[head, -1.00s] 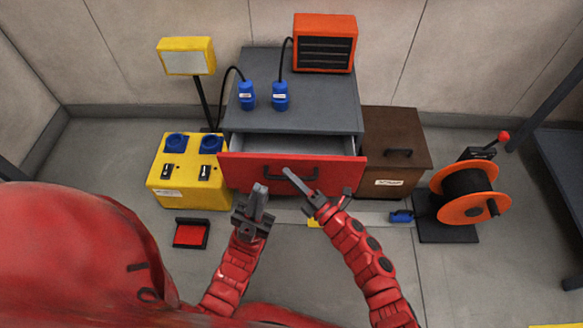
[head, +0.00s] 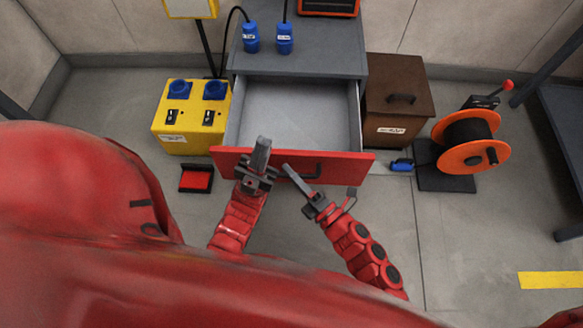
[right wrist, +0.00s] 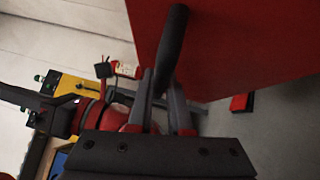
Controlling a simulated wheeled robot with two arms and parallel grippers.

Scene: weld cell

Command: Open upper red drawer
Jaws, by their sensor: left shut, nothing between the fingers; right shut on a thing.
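The upper red drawer (head: 348,164) is pulled well out of the grey cabinet (head: 300,62), and its grey inside looks empty in the head view. Its dark handle (head: 318,171) is on the red front, partly hidden by my right gripper (head: 288,169), which is shut on it. The right wrist view shows the handle (right wrist: 173,42) between the fingers of that gripper (right wrist: 161,82), beside the red front (right wrist: 235,40). My left gripper (head: 262,143) is shut and empty, and overlaps the drawer front left of the handle in the picture. Whether it touches the drawer I cannot tell.
Two blue plugs (head: 285,40) stand on the cabinet top. A yellow socket box (head: 183,137) is at left, a brown box (head: 400,90) and an orange cable reel (head: 470,143) at right. A small red-and-black tray (head: 196,179) and a blue item (head: 401,165) lie on the floor.

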